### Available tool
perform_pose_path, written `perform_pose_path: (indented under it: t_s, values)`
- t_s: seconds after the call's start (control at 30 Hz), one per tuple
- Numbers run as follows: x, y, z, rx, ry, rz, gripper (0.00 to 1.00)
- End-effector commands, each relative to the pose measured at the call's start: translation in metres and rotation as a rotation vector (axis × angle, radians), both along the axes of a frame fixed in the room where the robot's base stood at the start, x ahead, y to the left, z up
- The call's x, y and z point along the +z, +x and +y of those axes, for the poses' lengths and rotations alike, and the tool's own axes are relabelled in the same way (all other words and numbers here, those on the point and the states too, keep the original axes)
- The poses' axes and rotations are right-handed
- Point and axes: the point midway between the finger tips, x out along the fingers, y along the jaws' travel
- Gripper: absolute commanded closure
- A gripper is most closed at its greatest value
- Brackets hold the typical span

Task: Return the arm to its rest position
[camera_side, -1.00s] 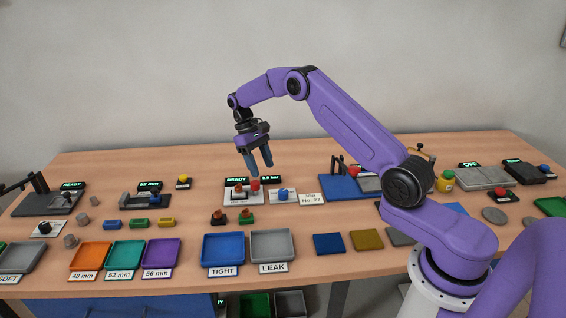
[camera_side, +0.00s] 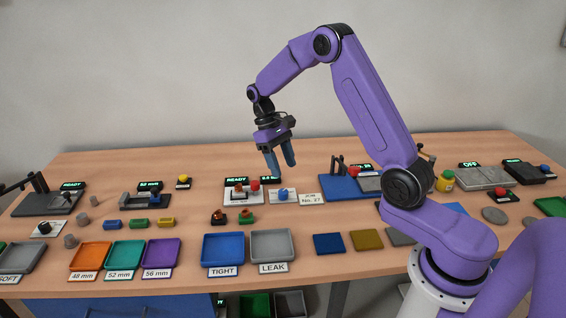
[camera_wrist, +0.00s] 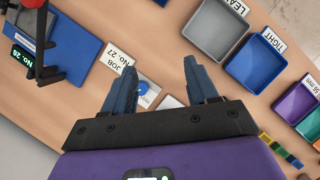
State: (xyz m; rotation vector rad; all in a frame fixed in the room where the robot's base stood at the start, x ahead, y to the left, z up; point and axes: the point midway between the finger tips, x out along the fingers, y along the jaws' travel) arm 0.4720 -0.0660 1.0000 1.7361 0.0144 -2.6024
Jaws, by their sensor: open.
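My gripper (camera_side: 283,166) is open and empty, pointing down above the bench near the back middle. Its two blue fingers (camera_wrist: 162,82) stand apart in the wrist view, with nothing between them but bare wood and part of a white plate. Below it in the side view are the white plate with a blue knob (camera_side: 283,195) and the READY station (camera_side: 243,191) with a red button. The fingertips look clear of both. In the wrist view the blue knob (camera_wrist: 142,87) shows beside the left finger, partly hidden.
The blue TIGHT tray (camera_side: 223,248) and grey LEAK tray (camera_side: 271,245) lie toward the front. A blue station (camera_side: 338,186) with a dark upright stands right of the gripper. Orange, teal and purple trays (camera_side: 161,252) are at front left. The air above the bench is free.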

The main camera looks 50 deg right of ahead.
Motion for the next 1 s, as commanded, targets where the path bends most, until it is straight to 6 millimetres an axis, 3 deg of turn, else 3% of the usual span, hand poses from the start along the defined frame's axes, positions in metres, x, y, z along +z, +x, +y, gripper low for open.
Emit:
perform_pose_path:
  t_s: [0.57, 0.77, 1.0]
  values:
    - [0.006, -0.006, 0.009, 0.027, 0.000, -0.011, 0.42]
    - [0.024, -0.021, 0.043, 0.150, 0.000, -0.059, 0.42]
    - [0.045, -0.057, 0.085, 0.325, 0.014, -0.129, 0.42]
